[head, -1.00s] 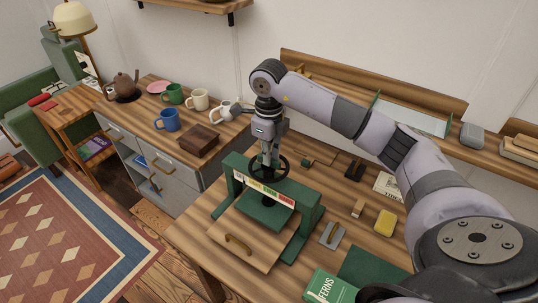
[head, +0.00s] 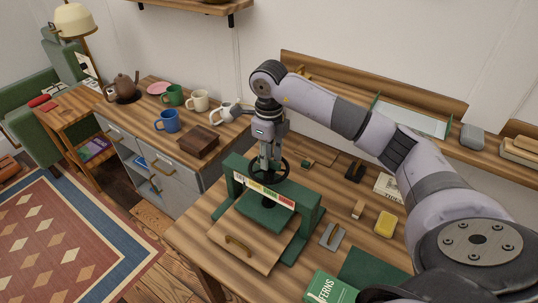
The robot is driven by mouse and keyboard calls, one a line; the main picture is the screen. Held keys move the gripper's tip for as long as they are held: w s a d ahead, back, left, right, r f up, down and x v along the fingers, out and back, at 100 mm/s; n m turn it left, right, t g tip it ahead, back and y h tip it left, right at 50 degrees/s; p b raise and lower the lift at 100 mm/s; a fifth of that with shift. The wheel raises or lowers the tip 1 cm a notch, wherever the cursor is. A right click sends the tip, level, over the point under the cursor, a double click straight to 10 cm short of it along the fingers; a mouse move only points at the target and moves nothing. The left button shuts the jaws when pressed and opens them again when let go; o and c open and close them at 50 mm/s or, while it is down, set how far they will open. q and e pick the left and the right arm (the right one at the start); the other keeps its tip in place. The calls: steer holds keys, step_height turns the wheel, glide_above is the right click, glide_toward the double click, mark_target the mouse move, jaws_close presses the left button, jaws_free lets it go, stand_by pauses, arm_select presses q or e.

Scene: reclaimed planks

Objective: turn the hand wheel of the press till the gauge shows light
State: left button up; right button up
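The green press (head: 308,218) stands on the plank bench with a wooden board (head: 262,250) with a brass handle at its front. Its black hand wheel (head: 284,167) sits on top, above the frame. My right gripper (head: 268,164) points straight down at the wheel's middle, its fingers close together on the hub; they hide part of the wheel. The gauge (head: 264,192) is a strip of white, yellow, green and red zones across the press front. Its lettering and pointer are too small to read surely, though a dark mark shows near the left end. My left gripper is out of view.
A yellow sponge-like block (head: 385,223), a grey bracket (head: 332,236) and a green book (head: 328,288) lie right of the press. Mugs, a teapot (head: 123,86) and a wooden box (head: 198,141) stand on the cabinet at left. My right arm spans the bench's right side.

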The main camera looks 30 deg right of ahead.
step_height(320, 180, up, 12)
stand_by(0.5)
stand_by(1.1)
